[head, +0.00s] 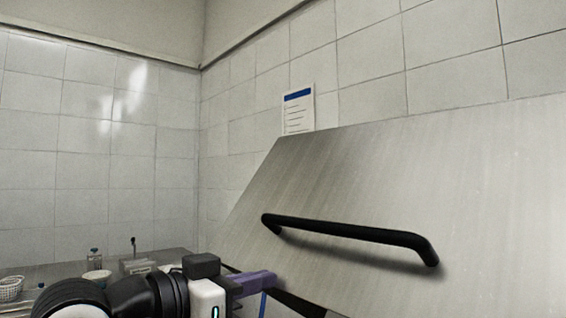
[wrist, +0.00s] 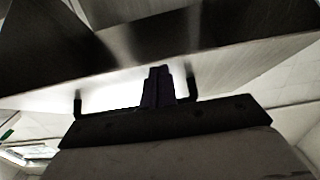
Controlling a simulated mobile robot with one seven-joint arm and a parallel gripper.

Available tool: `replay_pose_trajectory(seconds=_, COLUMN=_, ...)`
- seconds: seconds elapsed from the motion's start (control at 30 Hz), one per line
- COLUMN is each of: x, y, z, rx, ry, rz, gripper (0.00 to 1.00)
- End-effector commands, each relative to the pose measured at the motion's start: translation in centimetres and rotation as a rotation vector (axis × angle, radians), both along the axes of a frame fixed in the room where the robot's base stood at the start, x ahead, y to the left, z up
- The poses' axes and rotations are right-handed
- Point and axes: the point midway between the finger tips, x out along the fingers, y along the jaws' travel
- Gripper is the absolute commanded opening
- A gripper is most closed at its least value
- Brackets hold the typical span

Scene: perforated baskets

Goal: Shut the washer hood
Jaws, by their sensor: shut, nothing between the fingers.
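The washer hood (head: 370,185) is a large brushed-metal panel, tilted open, filling the right of the head view. A black bar handle (head: 345,232) runs across its face. My gripper (head: 268,279) is at the lower left of the hood, left of and below the handle. Its purple fingers are shut and empty. In the wrist view the hood (wrist: 220,35) spans the top, and my gripper's shut fingers (wrist: 158,80) point up to its edge. I cannot tell whether they touch it.
A metal counter (head: 60,270) at the lower left holds a white perforated basket (head: 10,289), a bottle (head: 94,260) and a small white bowl (head: 98,276). A notice (head: 298,112) hangs on the tiled wall behind the hood. The space above the counter is clear.

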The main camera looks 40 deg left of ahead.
Motion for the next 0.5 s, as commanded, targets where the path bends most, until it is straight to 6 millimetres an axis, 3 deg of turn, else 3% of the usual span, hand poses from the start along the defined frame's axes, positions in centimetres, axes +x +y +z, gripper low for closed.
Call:
replay_pose_trajectory(seconds=0.03, x=0.1, y=0.0, z=-1.8, rx=0.000, ry=0.004, rz=-0.002, gripper=0.00)
replay_pose_trajectory(seconds=0.5, x=0.4, y=-0.1, z=-9.0, rx=-0.004, ry=-0.024, rz=-0.004, gripper=0.00)
